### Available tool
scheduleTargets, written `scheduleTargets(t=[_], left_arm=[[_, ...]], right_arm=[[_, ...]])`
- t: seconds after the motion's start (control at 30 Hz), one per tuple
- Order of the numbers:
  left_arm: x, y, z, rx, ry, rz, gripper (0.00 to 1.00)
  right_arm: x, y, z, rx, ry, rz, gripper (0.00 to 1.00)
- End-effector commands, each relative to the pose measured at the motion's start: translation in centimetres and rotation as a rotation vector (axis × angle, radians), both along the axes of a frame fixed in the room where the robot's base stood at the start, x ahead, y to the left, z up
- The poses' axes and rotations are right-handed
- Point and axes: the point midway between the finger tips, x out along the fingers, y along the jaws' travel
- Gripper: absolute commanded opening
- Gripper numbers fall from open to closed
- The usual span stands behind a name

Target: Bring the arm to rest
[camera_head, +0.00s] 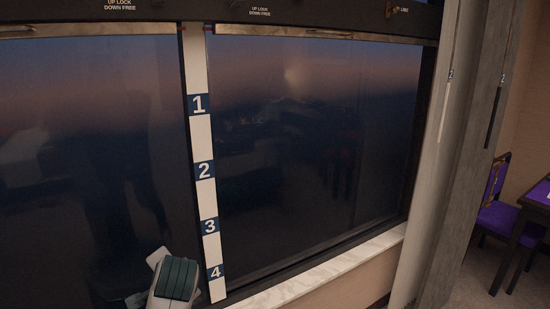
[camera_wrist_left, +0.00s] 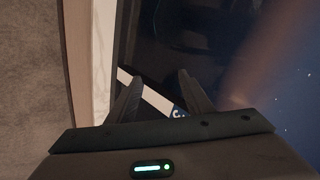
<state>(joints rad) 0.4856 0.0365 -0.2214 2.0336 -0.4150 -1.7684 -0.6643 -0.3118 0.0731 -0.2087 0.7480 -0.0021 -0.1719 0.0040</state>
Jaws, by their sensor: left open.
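My left gripper (camera_wrist_left: 160,84) is open in the left wrist view, with its two dark fingers apart and nothing held between them. Part of the numbered white strip (camera_wrist_left: 150,95) shows behind the gap, with a blue label partly covered by the right finger. In the head view, a white and dark green part of my left arm (camera_head: 175,279) is at the bottom, in front of the window and beside the lower end of the strip. The fingers cannot be made out clearly there. My right gripper is in neither view.
The numbered strip (camera_head: 201,134) runs down between two dark window panes (camera_head: 310,130). A pale sill (camera_head: 330,267) runs below the right pane. A grey partition (camera_head: 455,160) stands to the right, with a purple chair (camera_head: 499,215) and a table (camera_head: 541,192) beyond it.

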Motion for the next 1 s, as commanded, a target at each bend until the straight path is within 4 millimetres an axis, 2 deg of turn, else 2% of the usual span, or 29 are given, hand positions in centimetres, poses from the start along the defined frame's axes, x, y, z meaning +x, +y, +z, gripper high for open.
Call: scheduleTargets(t=[0.03,0.2,0.37,0.5,0.7,0.8,1.0], left_arm=[[-1.5,0.0,-2.5,-0.028,0.021,0.005,0.47],[-6.6,-0.5,-9.1,-0.137,0.069,0.027,0.47],[-12.1,-0.9,-14.4,-0.238,0.117,0.061,0.47],[-17.4,-1.4,-18.3,-0.326,0.162,0.098,0.47],[-25.4,-2.0,-22.5,-0.446,0.23,0.166,0.47],[-29.3,-2.3,-23.9,-0.501,0.264,0.202,0.47],[-34.6,-2.8,-25.1,-0.577,0.308,0.258,0.47]], right_arm=[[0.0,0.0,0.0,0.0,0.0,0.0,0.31],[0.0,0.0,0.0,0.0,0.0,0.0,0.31],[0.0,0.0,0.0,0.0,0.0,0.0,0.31],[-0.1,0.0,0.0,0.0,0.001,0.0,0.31],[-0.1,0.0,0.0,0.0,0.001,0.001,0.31],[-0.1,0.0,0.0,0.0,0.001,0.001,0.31],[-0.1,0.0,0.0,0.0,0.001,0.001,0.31]])
